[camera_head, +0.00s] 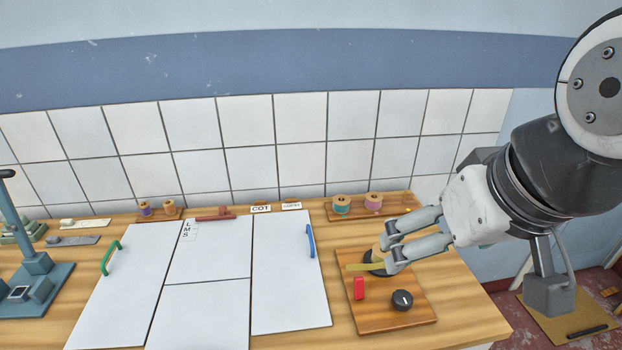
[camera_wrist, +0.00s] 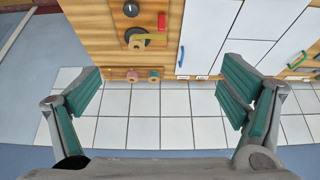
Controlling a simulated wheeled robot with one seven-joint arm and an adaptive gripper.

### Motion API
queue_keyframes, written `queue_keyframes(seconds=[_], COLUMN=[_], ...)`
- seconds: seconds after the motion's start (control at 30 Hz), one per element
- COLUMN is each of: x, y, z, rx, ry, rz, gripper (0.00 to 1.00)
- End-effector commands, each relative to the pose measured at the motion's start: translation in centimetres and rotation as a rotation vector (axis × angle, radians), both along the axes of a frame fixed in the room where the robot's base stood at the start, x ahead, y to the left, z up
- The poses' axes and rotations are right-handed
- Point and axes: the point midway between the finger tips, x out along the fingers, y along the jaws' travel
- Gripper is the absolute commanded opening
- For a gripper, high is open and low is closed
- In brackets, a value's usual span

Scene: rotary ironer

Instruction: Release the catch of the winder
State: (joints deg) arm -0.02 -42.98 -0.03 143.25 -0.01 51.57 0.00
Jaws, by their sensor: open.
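The winder is a wooden board (camera_head: 410,310) at the right end of the table. It carries a black knob (camera_head: 402,299), an upright red piece (camera_head: 359,287) that looks like the catch, and a dark round part (camera_head: 374,258) with a yellow strip (camera_head: 358,267). My gripper (camera_head: 388,254) is open and empty, and its fingers partly hide the round part in the head view. In the wrist view the red piece (camera_wrist: 161,22), knob (camera_wrist: 131,9) and yellow strip (camera_wrist: 138,41) lie beyond my spread fingers (camera_wrist: 162,92); no finger visibly touches them.
Spools on a small wooden rack (camera_head: 358,213) stand behind the winder. White panels with a blue handle (camera_head: 310,241) and a green handle (camera_head: 111,257) lie to the left. A tiled wall (camera_head: 300,145) is behind. A blue-grey stand (camera_head: 38,264) is at far left.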

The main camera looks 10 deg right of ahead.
Motion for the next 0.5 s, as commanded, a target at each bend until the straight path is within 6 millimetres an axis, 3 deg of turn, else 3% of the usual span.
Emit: queue_keyframes(seconds=[0.13,0.17,0.37,0.5], x=[0.0,0.0,1.0,3.2], y=[0.0,0.0,0.0,0.0], z=[0.0,0.0,-0.1,-0.5], rx=[0.000,0.000,0.002,0.006], ry=[0.000,0.000,0.019,0.063], rz=[0.000,0.000,0.001,0.003], gripper=[0.91,0.86,0.41,0.09])
